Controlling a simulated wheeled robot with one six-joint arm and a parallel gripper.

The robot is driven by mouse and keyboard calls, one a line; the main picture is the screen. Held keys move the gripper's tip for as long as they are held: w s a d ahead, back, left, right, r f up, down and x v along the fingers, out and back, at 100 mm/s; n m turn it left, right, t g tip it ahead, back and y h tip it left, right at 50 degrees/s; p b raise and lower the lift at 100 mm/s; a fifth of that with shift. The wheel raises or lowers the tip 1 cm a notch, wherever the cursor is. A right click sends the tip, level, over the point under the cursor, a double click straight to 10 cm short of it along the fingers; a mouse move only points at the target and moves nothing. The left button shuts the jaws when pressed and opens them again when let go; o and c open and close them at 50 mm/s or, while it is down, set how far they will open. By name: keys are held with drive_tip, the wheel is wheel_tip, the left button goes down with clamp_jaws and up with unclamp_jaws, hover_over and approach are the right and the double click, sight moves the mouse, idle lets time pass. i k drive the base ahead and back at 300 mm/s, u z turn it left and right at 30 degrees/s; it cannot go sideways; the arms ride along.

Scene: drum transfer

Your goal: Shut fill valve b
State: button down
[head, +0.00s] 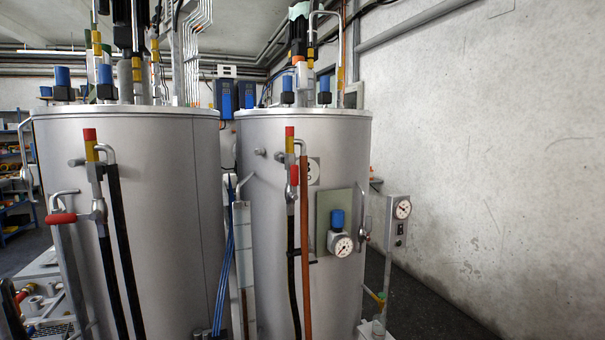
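Two large grey steel drums stand side by side, the left drum (160,190) and the right drum (265,215). A plate with a partly hidden dark letter, perhaps a B, is on the right drum (314,171). In front of it is a valve (291,190) on a vertical line, with a red grip (295,174) beside its body; its lever looks upright or end-on, and I cannot tell which. A similar valve (98,208) on the left drum has its red lever (61,218) sticking out to the left, across the line. No label identifies fill valve b clearly. My gripper is not in view.
A pressure gauge with a blue knob (341,240) is on the right drum's front. A post with a gauge box (400,210) stands to its right. Black and brown hoses hang before the drums. Dark floor (430,300) lies open at right, before a concrete wall (490,150).

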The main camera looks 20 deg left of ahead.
sight(294, 169)
drive_tip(key=u, duration=0.25)
drive_tip(key=i, duration=0.85)
drive_tip(key=u, duration=0.55)
